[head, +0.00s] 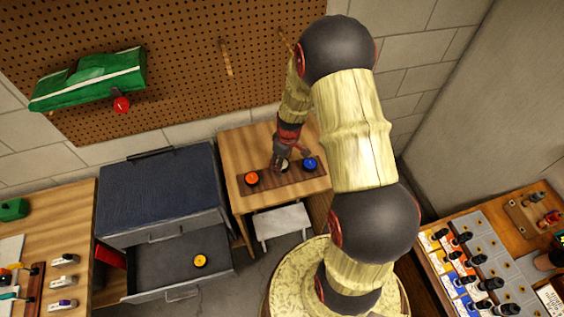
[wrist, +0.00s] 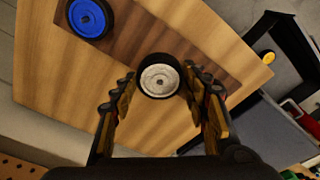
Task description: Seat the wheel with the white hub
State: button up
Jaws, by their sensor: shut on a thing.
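The wheel with the white hub (wrist: 159,78) has a black tyre and sits between my fingers in the wrist view, hub facing the camera. My gripper (wrist: 160,88) is shut on it, one finger on each side. In the head view my gripper (head: 281,160) is over the dark strip (head: 268,185) on the small wooden table, and the white hub (head: 284,165) shows only partly. I cannot tell whether the wheel is clear of the strip. A green car body (head: 90,80) with a red round part (head: 122,104) is mounted on the pegboard.
An orange-hubbed wheel (head: 251,178) and a blue-hubbed wheel (head: 310,163) lie on the strip, either side of my gripper. A yellow-hubbed wheel (head: 200,261) lies in the open drawer (head: 150,275) of the dark cabinet. Benches with tools and bottles stand left and right.

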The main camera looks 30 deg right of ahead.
aim_at(285, 166)
jog(key=shift+f+b, duration=2.25)
jog(key=shift+f, duration=0.3)
jog(key=o, duration=1.1)
jog(key=shift+r, duration=0.1)
jog(key=r, duration=0.4)
jog(key=s+r, duration=0.1)
jog(key=r, duration=0.6)
jog(key=shift+s+d+r, duration=0.2)
jog(key=shift+d+r, duration=0.05)
jog(key=shift+r, duration=0.1)
